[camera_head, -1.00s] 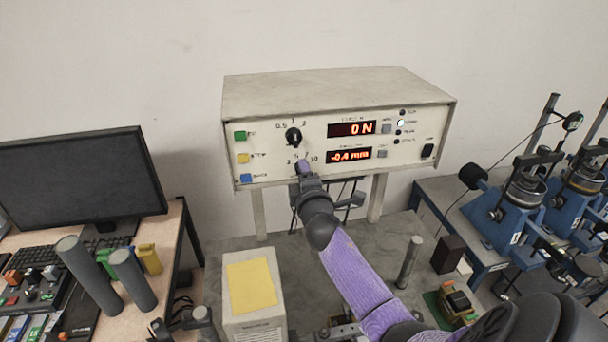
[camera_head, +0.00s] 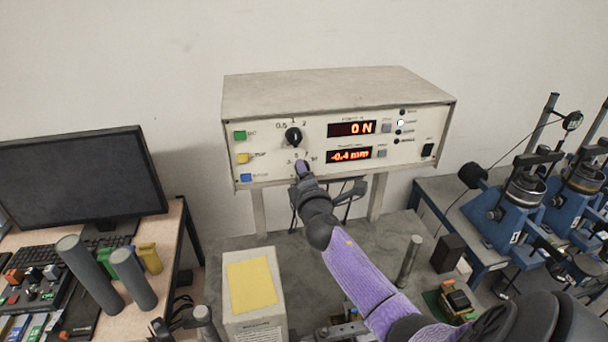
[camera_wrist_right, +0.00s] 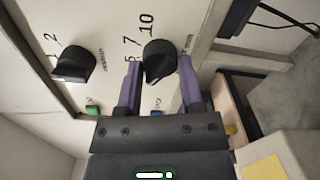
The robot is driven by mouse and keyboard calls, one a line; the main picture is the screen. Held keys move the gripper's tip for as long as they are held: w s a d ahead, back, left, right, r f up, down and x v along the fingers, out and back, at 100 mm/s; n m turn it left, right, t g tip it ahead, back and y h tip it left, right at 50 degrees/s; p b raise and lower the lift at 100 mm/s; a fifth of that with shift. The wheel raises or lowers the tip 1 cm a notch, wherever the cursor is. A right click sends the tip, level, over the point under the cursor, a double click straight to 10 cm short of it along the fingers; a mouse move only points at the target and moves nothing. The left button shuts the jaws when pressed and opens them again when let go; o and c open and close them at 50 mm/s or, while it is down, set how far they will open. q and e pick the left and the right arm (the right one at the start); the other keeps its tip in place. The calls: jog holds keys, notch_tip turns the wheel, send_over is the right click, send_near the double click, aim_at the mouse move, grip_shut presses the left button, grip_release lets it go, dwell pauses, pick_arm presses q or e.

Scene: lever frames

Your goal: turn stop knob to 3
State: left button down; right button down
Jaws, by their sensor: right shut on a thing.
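The off-white control box (camera_head: 330,95) stands at the back and carries two black knobs. The lower knob, with scale marks up to 10, is the stop knob (camera_wrist_right: 158,58); in the head view my fingers mostly cover it. My right gripper (camera_head: 302,167) is at the panel front. In the wrist view its two purple fingers (camera_wrist_right: 158,80) are on either side of the stop knob, shut on it. The numbers 7 and 10 show beside it; I cannot read its pointer setting. My left gripper is not in view.
The upper knob (camera_head: 293,136) sits just above; it also shows in the wrist view (camera_wrist_right: 75,65). Green (camera_head: 240,135), yellow (camera_head: 243,158) and blue (camera_head: 246,178) buttons are at the left. Displays read 0 N and -0.4 mm. A monitor (camera_head: 80,185) stands left.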

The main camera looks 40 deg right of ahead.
jog(key=shift+c, duration=1.1)
grip_release()
jog(key=v, duration=1)
